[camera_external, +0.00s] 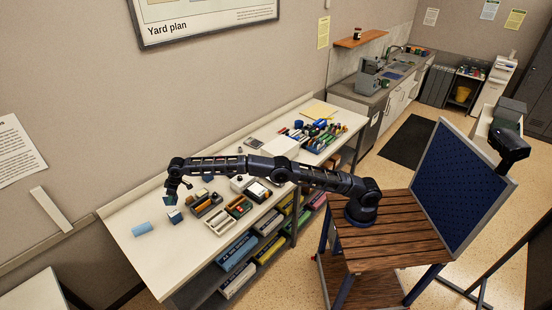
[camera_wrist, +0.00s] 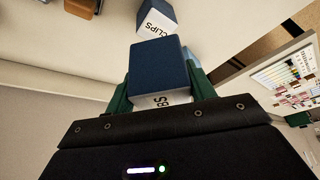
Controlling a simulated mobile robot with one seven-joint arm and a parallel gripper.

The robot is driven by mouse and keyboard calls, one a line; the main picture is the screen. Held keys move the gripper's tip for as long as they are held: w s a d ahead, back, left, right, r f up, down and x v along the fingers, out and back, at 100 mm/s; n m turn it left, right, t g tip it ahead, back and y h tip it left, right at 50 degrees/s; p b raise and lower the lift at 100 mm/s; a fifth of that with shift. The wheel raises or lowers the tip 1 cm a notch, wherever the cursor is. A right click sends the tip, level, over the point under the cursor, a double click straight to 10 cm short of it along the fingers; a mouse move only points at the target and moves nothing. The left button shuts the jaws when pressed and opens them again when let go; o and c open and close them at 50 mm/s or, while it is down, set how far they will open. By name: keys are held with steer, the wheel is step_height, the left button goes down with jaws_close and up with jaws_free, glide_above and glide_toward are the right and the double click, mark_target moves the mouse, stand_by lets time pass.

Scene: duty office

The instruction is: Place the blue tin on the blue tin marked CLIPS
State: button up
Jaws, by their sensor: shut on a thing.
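My gripper (camera_wrist: 160,86) has green fingers shut on a blue tin (camera_wrist: 157,65), one finger on each side. The held tin has a white label, partly hidden, with letters that look like "BS". The held tin is hard to make out there.
A light blue roll-like object (camera_external: 142,229) lies left of the CLIPS tin. A wall runs along the back.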

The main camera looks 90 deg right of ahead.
steer(key=shift+x, duration=1.65)
glide_above(175, 212)
steer(key=shift+f, duration=2.4)
steer(key=shift+f, duration=0.1)
steer(key=o, duration=1.1)
steer(key=shift+c, duration=0.2)
